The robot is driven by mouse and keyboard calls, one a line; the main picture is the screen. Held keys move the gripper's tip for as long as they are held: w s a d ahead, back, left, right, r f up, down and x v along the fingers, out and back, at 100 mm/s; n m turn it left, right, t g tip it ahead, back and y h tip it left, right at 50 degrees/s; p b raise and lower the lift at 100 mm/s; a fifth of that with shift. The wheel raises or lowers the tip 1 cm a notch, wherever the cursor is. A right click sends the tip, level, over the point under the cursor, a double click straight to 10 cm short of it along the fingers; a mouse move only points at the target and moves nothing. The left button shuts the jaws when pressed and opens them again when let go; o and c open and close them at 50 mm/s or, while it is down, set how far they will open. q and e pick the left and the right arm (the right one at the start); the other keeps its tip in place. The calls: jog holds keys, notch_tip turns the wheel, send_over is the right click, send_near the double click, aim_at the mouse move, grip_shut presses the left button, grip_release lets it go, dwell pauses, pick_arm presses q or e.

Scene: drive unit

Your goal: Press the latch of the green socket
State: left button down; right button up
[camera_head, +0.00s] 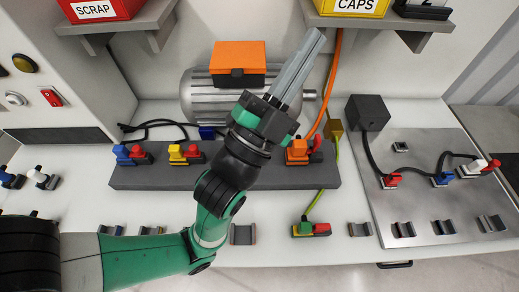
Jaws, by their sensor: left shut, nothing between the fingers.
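The green socket (303,230) lies on the white bench top at the lower middle, in front of the dark grey block. A red part (322,228), which looks like its latch, is at its right end. A yellow-green cable (328,190) runs down to the socket from a brass-coloured box. Its plug seems to sit at the socket, but the fit is too small to tell. My left gripper (318,36) is shut and empty, raised and pointing up and away, well apart from the socket. My right gripper does not show.
The dark grey block (140,178) carries blue, yellow and orange connectors with red parts. Behind it stand a grey motor (198,98) and an orange cable (333,75). A metal plate (425,185) with more connectors is at the right. Shelves with SCRAP and CAPS bins overhang the back.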

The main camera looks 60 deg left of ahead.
pick_arm(q)
jog(key=s+a+f+m+g+b, duration=0.1)
jog(key=s+f+m+g, duration=0.1)
jog(key=f, duration=1)
jog(key=s+a+f+m+g+h+b, duration=0.1)
jog(key=s+f+m+g, duration=0.1)
jog(key=f, duration=1)
jog(key=s+f+m+g+h+b, duration=0.1)
jog(key=s+f+m+g+b, duration=0.1)
jog(key=f, duration=1)
jog(key=s+m+g, duration=0.1)
jog(key=s, duration=0.1)
jog(key=shift+s+a, duration=0.35)
jog(key=shift+a, duration=0.05)
jog(key=p+x, duration=0.3)
jog(key=x, duration=0.6)
jog(key=shift+w+a+f, duration=0.1)
jog(key=shift+w+a, duration=0.05)
jog(key=shift+w, duration=0.15)
jog(key=a+p, duration=0.1)
jog(key=p, duration=0.1)
jog(key=s+a+r+p, duration=0.1)
jog(key=p, duration=0.1)
jog(key=shift+s+a+f, duration=0.1)
jog(key=shift+s+f, duration=0.1)
jog(key=shift+f, duration=0.35)
jog(key=shift+s+a, duration=0.35)
jog(key=shift+a, duration=0.2)
